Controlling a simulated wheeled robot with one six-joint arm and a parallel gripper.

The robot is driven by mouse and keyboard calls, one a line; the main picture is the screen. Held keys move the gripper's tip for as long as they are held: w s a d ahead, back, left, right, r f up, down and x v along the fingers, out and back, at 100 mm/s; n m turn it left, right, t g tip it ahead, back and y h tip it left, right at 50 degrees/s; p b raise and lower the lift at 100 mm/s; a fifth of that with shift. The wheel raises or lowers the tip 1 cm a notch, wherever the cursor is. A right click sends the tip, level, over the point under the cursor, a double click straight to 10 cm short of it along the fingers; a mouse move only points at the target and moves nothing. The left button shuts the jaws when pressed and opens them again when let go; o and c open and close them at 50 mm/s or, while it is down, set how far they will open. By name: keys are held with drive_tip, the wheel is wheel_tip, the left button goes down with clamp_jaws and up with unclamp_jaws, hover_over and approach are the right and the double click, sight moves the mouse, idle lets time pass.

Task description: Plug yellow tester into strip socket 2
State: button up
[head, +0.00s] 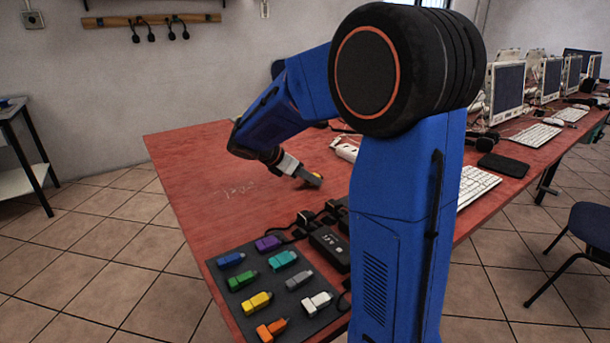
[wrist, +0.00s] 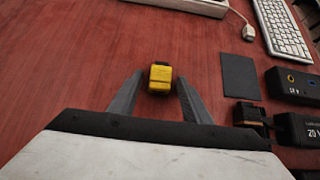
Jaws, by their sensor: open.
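A small yellow block with dark ends, seemingly the yellow tester (wrist: 160,77), lies on the red table. My gripper (wrist: 157,82) is open, with one finger on each side of the block. Small gaps show between block and fingers, so it is not clasped. In the head view my gripper (head: 308,176) is low over the table, and the yellow block (head: 319,179) shows only partly at its fingers. A white power strip (head: 343,149) lies beyond, partly hidden by my arm. Its edge shows at the top of the wrist view (wrist: 190,6); its socket numbers cannot be read.
A dark mat (head: 232,310) at the table's front holds several coloured plugs, including another yellow one (head: 257,302). Black adapters (head: 330,247) and cables lie beside it. A dark square (wrist: 240,76) and a keyboard (wrist: 282,28) lie right of my gripper. The table's left is clear.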

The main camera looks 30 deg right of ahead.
clamp_jaws()
wheel_tip(320, 180, up, 7)
idle(1.1)
